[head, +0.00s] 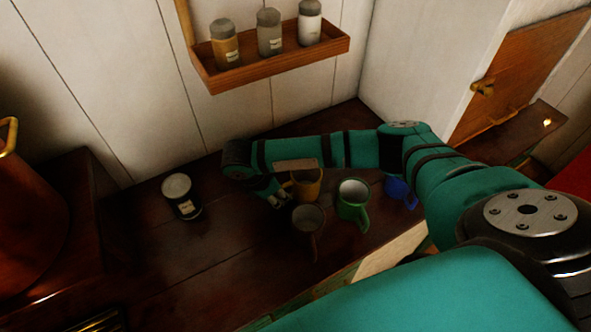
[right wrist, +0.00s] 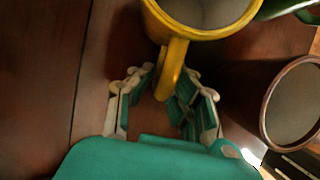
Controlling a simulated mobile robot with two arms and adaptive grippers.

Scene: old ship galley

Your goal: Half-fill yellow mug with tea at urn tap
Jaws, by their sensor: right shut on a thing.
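The yellow mug (head: 309,188) stands upright on the dark wooden counter, partly behind my right arm in the head view. In the right wrist view the yellow mug (right wrist: 200,22) is at the top, its handle pointing down between my fingers. My right gripper (head: 279,197) is at the mug's left side, shut on its handle; the right wrist view shows the right gripper (right wrist: 165,92) with a finger on each side of the handle. A large copper-coloured vessel (head: 35,215), perhaps the urn, is at the far left; no tap shows. My left gripper is out of view.
A brown mug (head: 308,219) stands close in front of the yellow one. A green mug (head: 353,191) and a blue mug (head: 399,191) are to the right. A labelled jar (head: 182,197) stands left on the counter (head: 225,250). A wall shelf (head: 275,60) holds three jars.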

